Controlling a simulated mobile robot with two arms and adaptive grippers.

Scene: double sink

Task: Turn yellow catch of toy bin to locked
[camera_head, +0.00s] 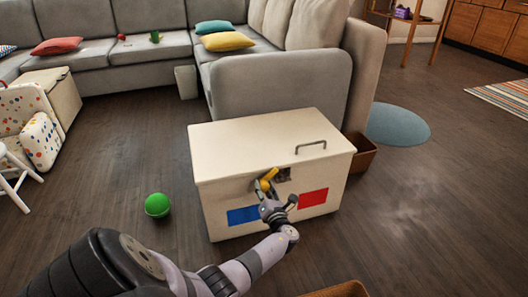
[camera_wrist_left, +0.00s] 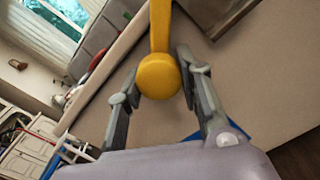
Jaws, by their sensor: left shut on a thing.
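The toy bin (camera_head: 245,150) is a cream box with a closed lid, a grey handle on top, and a blue and a red patch on its front. The yellow catch (camera_head: 266,179) is on the upper front, beside a dark metal plate (camera_head: 282,175). My left gripper (camera_head: 264,187) is at the catch. In the left wrist view the catch (camera_wrist_left: 159,75) has a round yellow knob on a bar, and the knob sits between the two fingers of my left gripper (camera_wrist_left: 158,85), which is shut on it. My right gripper is not in view.
A green ball (camera_head: 157,205) lies on the floor left of the bin. A brown box (camera_head: 361,152) stands behind its right side, and the grey sofa (camera_head: 275,88) is behind it. The floor to the right is clear.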

